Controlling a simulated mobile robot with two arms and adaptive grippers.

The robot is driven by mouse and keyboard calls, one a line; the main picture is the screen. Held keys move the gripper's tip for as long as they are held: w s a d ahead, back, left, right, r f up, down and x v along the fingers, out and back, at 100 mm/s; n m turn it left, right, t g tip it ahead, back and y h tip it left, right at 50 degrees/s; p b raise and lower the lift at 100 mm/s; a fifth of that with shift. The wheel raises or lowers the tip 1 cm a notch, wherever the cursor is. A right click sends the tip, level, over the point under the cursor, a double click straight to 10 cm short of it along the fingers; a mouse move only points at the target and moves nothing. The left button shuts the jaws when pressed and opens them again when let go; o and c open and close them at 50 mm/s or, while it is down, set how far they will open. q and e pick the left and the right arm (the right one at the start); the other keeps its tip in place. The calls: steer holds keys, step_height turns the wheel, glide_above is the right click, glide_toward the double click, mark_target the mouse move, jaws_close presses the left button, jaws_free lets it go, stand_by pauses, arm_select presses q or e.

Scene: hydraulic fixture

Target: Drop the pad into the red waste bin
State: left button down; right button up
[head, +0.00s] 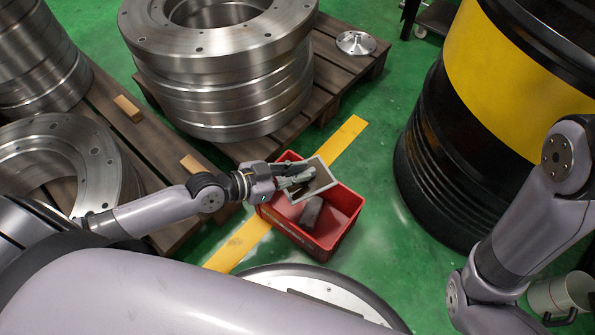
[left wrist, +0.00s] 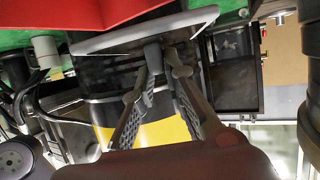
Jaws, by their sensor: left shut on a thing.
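The pad (head: 318,178) is a square plate with a light grey rim and a darker face. My left gripper (head: 300,181) is shut on it and holds it tilted above the red waste bin (head: 345,207). In the left wrist view the pad's pale rim (left wrist: 120,38) spans the top, with the fingers (left wrist: 160,75) closed at a grey stub on it. The bin stands open on the floor, and the pad hides part of its opening. A dark grey block (head: 311,212) lies inside the bin. My right gripper is out of view.
Stacked metal rings (head: 225,90) stand on a wooden pallet (head: 335,75) behind the bin. A black and yellow drum (head: 440,150) stands to the right. More rings (head: 60,160) are at left. Green floor is clear between bin and drum.

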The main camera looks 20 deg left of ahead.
arm_select(q)
steer(key=c, duration=1.5)
jaws_free()
steer(key=shift+c, duration=0.2)
steer(key=v, duration=1.2)
